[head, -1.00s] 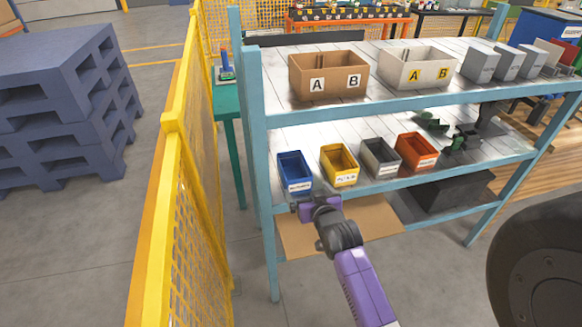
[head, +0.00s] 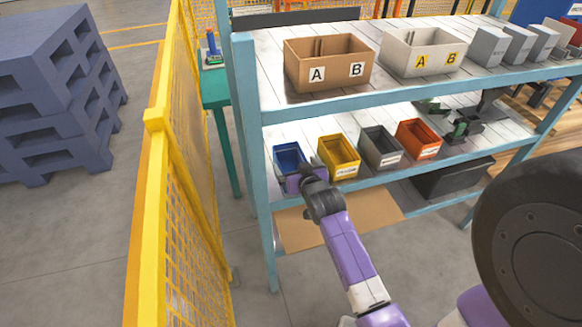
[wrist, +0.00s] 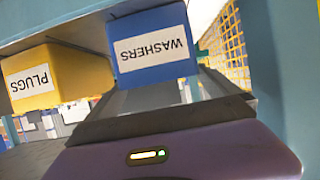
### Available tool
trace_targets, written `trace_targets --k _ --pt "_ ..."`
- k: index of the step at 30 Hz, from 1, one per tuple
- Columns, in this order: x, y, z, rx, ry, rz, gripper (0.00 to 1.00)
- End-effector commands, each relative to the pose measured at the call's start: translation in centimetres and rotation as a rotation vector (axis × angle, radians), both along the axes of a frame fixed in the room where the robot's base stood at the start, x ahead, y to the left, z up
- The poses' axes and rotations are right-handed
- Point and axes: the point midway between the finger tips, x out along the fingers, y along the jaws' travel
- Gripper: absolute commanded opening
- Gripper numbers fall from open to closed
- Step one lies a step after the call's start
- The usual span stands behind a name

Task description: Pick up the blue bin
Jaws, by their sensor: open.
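The blue bin (head: 289,157) stands at the left end of the middle shelf (head: 375,180), first in a row of bins. In the wrist view the blue bin (wrist: 152,45) shows its front with a white label reading WASHERS, upside down in the picture. My gripper (head: 298,180) is at the shelf's front edge, just in front of the blue bin, and covers its lower front in the head view. In the wrist view my gripper (wrist: 165,100) is open, its jaws pointing toward the bin's front. I cannot tell whether they touch it.
A yellow bin (head: 339,157) labelled PLUGS, a grey bin (head: 380,147) and a red-orange bin (head: 418,139) stand to the right. The upper shelf (head: 390,92) hangs above. A yellow mesh fence (head: 190,215) runs close on the left, beside the shelf post (head: 248,140).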

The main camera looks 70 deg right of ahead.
Motion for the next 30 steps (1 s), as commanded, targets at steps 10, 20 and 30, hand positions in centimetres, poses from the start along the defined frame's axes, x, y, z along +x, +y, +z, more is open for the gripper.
trace_targets --k 10,20,30 --pt "2.7 -2.9 -1.3 0.0 0.0 -0.001 1.0" --pt "3.0 -3.2 -1.6 0.0 0.0 0.0 1.0" --pt "3.0 -3.2 -1.5 -0.001 -0.001 0.0 0.4"
